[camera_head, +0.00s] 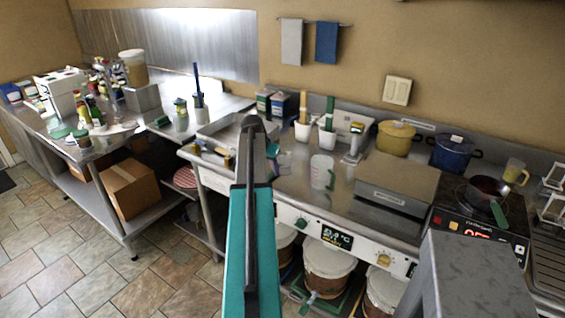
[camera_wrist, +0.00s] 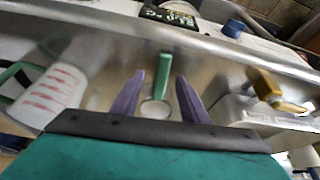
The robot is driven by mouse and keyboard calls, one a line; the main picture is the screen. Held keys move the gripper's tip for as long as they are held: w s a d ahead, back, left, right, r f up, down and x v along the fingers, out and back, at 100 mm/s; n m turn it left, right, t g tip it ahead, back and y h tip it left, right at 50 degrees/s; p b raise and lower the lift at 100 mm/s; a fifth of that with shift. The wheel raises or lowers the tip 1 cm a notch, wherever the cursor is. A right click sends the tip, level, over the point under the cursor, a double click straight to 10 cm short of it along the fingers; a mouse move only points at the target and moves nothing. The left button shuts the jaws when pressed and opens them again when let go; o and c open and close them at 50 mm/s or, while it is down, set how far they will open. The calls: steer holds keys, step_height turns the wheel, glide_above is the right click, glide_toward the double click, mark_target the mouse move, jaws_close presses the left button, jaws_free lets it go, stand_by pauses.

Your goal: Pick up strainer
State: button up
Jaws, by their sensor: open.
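In the wrist view, the strainer (camera_wrist: 161,78) lies on the steel counter, its green handle pointing toward the counter's front edge and its round pale head nearer to me. My gripper (camera_wrist: 160,76) is open, with one purple finger on each side of the strainer in the picture. The fingers look apart from it, and I cannot tell the height between them and the counter. In the head view my teal arm reaches over the counter and hides most of this spot, so the strainer is not clear there.
A measuring cup (camera_head: 322,171) stands to the right of my arm, and also shows at left in the wrist view (camera_wrist: 52,95). A tray (camera_head: 222,131) and a yellow-handled tool (camera_wrist: 265,86) are on the other side. A grey box (camera_head: 397,182) and pots stand further right.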

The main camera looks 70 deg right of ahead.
mark_target(272, 174)
steer(key=shift+p+x, duration=0.45)
steer(key=shift+x, duration=1.2)
jaws_close()
